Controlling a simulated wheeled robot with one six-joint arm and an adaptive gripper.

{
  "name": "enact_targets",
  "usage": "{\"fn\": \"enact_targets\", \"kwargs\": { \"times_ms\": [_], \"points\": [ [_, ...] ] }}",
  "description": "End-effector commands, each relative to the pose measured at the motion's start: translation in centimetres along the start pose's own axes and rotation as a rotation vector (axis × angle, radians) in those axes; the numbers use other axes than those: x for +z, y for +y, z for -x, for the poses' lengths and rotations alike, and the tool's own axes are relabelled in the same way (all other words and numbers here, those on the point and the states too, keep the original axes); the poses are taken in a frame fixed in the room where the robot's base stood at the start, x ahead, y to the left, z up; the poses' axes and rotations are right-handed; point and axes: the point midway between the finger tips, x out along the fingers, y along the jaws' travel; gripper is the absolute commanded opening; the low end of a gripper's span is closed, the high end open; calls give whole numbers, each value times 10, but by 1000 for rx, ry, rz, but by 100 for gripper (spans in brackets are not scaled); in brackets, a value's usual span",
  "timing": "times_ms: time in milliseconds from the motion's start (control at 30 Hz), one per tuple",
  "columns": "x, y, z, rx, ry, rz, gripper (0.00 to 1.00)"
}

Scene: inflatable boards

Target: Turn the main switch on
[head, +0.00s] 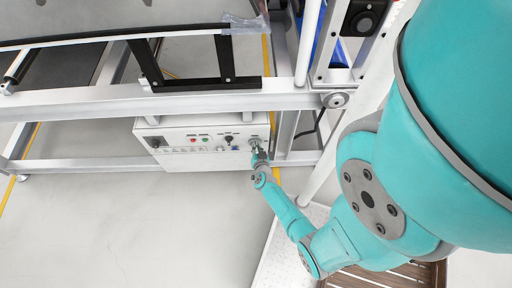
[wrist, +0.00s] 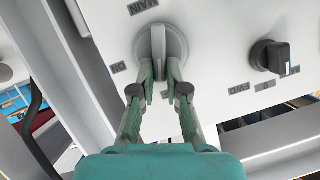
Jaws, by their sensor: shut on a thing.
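The main switch (wrist: 160,42) is a round grey knob with a raised grip on a white panel. In the wrist view the label "MAIN" sits above it and "ON" to its lower left. My gripper (wrist: 158,80) has its two green-grey fingers closed on either side of the knob's raised grip. The grip stands about upright in the wrist view, not pointing squarely at "ON". In the head view my gripper (head: 258,155) is at the right end of the white control box (head: 190,161), and it hides most of the switch.
A black rotary knob (wrist: 268,57) marked "FWD" sits to the right in the wrist view. Red and green buttons (head: 198,140) are on the box. A metal frame beam (head: 150,103) runs above the box, and a post (head: 285,130) stands beside it. Floor in front is clear.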

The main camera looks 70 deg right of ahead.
Motion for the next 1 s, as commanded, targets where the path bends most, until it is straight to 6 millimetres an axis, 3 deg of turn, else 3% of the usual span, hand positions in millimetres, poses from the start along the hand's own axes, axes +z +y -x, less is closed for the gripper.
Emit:
{"fn": "enact_targets", "kwargs": {
  "times_ms": [1000],
  "points": [
    [3,13,-1,-184,1,-450,0]
  ]
}}
